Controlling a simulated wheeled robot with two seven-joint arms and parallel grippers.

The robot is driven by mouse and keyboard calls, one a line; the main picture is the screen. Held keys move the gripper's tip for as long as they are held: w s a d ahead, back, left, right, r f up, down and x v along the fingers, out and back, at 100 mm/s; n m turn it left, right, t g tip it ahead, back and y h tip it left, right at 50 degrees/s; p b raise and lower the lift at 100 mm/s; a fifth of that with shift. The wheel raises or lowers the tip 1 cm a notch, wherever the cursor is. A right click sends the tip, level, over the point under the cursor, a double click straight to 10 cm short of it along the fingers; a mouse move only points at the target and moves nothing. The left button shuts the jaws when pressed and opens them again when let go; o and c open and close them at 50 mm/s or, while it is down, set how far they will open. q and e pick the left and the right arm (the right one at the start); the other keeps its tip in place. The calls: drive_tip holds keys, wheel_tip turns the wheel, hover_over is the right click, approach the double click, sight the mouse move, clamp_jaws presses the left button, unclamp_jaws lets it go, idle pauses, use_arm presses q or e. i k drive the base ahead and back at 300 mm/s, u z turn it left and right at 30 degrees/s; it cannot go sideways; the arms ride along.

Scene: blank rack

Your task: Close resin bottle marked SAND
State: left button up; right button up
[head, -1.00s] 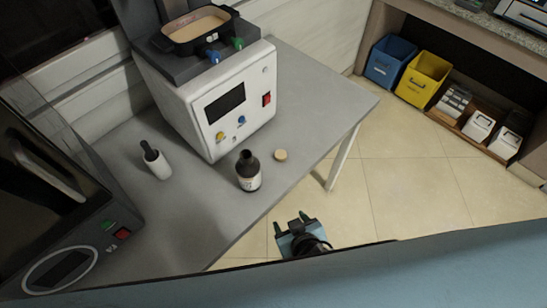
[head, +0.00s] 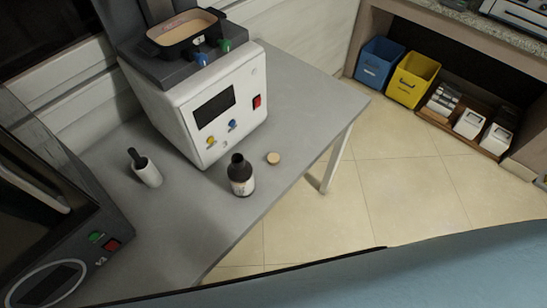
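A dark brown bottle (head: 241,176) with a pale label stands upright on the grey table, its dark neck uncapped. The label's writing is too small to read. A round tan cap (head: 273,158) lies on the table just to the right of the bottle, apart from it. Neither of my grippers shows in the head view now.
A white machine (head: 228,132) with a screen and buttons stands behind the bottle, a black tray of resin (head: 187,35) on top. A dark machine (head: 52,215) occupies the left. The grey table (head: 318,95) is clear at right.

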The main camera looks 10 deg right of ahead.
sight(241, 177)
drive_tip(key=u, duration=1.5)
drive_tip(key=k, duration=0.65)
drive_tip(key=z, duration=0.95)
